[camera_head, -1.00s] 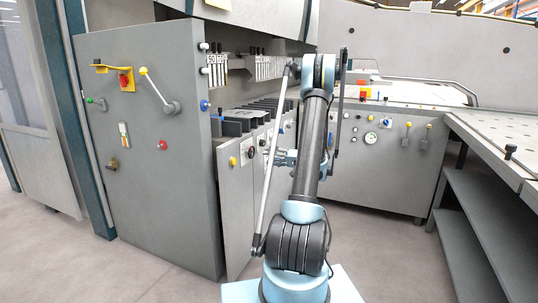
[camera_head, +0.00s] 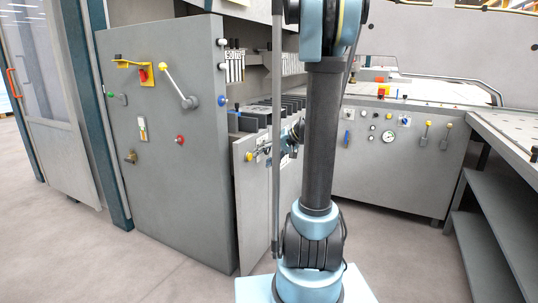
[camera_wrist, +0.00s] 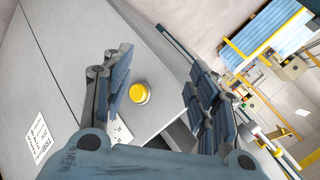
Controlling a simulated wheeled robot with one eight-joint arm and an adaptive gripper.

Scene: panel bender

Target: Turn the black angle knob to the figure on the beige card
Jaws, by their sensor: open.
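My gripper (camera_wrist: 160,62) is open and empty, in front of the grey panel. In the head view my gripper (camera_head: 268,148) is small and partly behind my arm. A yellow button (camera_wrist: 140,93) shows between the fingers in the wrist view; it also shows in the head view (camera_head: 249,157). A white plate with dark marks (camera_wrist: 121,132) lies beside the button, partly covered by my gripper. I cannot make out the black angle knob in either current view. A pale card with printed lines (camera_wrist: 39,140) is on the panel at lower left; its figure is too small to read.
A grey cabinet (camera_head: 165,205) with a yellow-tipped lever (camera_head: 178,85) and a red button (camera_head: 180,140) stands left. A control panel with a gauge (camera_head: 389,136) is behind at right. A table (camera_head: 500,135) bounds the right side. Open floor lies at front left.

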